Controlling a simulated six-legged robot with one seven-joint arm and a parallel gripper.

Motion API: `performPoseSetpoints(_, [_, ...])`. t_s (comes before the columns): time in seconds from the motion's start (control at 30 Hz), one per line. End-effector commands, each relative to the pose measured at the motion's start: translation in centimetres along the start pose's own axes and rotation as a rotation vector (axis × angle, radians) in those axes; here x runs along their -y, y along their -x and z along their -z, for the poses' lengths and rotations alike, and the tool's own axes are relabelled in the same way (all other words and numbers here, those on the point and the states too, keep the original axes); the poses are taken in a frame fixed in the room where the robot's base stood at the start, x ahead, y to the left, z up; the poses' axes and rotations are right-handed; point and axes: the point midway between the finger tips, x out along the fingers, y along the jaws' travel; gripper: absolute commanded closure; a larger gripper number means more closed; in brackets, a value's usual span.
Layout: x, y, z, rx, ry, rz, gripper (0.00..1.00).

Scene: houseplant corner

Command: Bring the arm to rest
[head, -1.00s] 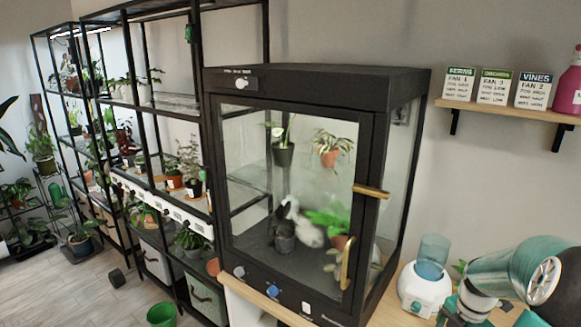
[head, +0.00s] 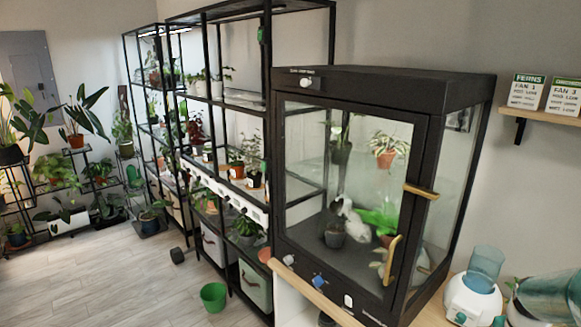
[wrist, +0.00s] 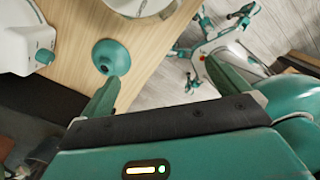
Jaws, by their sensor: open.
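My gripper (wrist: 172,88) shows in the wrist view, its two green fingers spread wide apart with nothing between them. Below it in that view are the edge of a wooden tabletop (wrist: 150,50) and the floor. A green funnel-like piece (wrist: 111,57) lies on the tabletop beyond the left finger and apart from it. In the head view only a teal part of my arm (head: 550,295) shows at the lower right; the gripper itself is out of that view.
A black glass-fronted cabinet (head: 425,150) with plants inside stands beside a white humidifier (head: 473,298) with a blue tank. Black plant shelves (head: 268,75) line the wall. A green pot (head: 213,296) stands on the floor. The floor at left (head: 110,285) is largely clear.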

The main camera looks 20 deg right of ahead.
Motion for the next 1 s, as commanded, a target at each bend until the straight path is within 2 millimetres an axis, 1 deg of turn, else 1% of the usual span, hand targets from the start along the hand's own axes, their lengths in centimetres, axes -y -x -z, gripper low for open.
performPoseSetpoints(0.17, [-1.4,1.8,3.0,0.04,-0.076,-0.001,0.0])
performPoseSetpoints(0.27, [-2.1,3.1,5.1,0.065,-0.133,-0.009,0.0])
performPoseSetpoints(0.37, [-2.9,4.7,7.9,0.096,-0.208,-0.029,0.0])
performPoseSetpoints(0.53, [-3.7,8.1,13.9,0.134,-0.375,-0.101,0.0])
performPoseSetpoints(0.7, [-3.3,11.2,19.8,0.124,-0.552,-0.198,0.0])
performPoseSetpoints(0.77, [-3.0,12.2,21.8,0.107,-0.614,-0.234,0.0])
performPoseSetpoints(0.8, [-2.6,12.8,23.1,0.093,-0.655,-0.257,0.0])
performPoseSetpoints(0.87, [-2.1,13.7,25.1,0.063,-0.718,-0.289,0.0])
performPoseSetpoints(0.9, [-1.6,14.3,26.4,0.04,-0.759,-0.309,0.0])
performPoseSetpoints(1.0, [-0.3,15.6,29.4,-0.031,-0.859,-0.352,0.0])
